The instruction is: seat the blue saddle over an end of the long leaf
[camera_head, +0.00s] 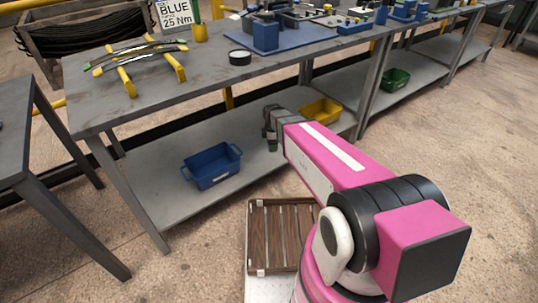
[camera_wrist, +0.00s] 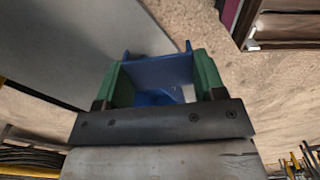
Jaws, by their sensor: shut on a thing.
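My gripper (camera_wrist: 160,76) is shut on the blue saddle (camera_wrist: 158,70), a channel-shaped blue piece between the two green fingertips in the wrist view. In the head view my gripper (camera_head: 271,140) hangs beside the workbench's front edge, below its top, and the saddle cannot be made out there. Long, thin leaves (camera_head: 135,53) lie across a yellow stand (camera_head: 126,80) on the left part of the bench top, well up and left of my gripper. Which is the long leaf is hard to tell at this size.
Another table (camera_head: 30,130) stands left.

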